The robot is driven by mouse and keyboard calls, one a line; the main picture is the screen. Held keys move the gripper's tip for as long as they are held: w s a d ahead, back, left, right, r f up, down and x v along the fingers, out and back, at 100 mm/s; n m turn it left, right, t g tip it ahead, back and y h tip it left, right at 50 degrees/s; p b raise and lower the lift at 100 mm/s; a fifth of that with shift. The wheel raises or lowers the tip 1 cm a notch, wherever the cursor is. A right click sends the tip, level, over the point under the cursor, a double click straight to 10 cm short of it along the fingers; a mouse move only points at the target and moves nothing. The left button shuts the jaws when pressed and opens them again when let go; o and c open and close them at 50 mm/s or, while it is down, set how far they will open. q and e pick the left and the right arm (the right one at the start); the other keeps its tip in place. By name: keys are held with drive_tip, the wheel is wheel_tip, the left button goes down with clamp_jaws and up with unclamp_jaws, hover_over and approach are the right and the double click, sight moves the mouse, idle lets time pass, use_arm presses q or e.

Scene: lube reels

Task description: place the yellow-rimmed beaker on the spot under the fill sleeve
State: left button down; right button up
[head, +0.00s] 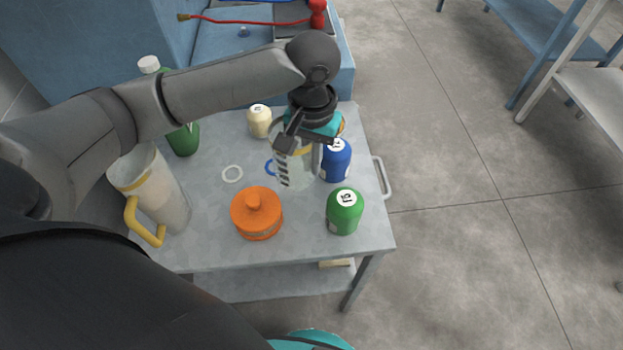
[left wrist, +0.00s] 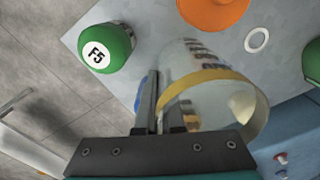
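The yellow-rimmed beaker (head: 294,172) is clear, with dark marks on its side, and is over the right part of the grey table. In the left wrist view the beaker (left wrist: 205,78) has its yellow-rimmed mouth toward the camera. My left gripper (head: 303,143) is at its rim. In the left wrist view the fingers (left wrist: 160,108) are close together with the beaker's wall between them. I cannot tell whether its base touches the table. A blue ring (head: 269,167) is partly hidden beside it. I cannot make out the fill sleeve. My right gripper is not in view.
On the grey table (head: 210,247) stand a jug with yellow handle (head: 160,195), an orange lidded pot (head: 257,214), a green container (head: 345,211), a blue one (head: 336,162), a cream one (head: 259,121) and a green bottle (head: 184,140). A white ring (head: 232,173) lies flat.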

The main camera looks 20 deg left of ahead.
sight(312, 182)
use_arm(q)
wheel_tip(312, 182, down, 5)
drive_tip(key=shift+f+b, duration=0.1)
drive_tip(key=shift+b, duration=0.7)
drive_tip(key=shift+f, duration=0.25)
drive_tip(key=shift+f, duration=0.15)
drive_tip(key=c, duration=1)
unclamp_jaws()
drive_tip(key=shift+c, duration=0.2)
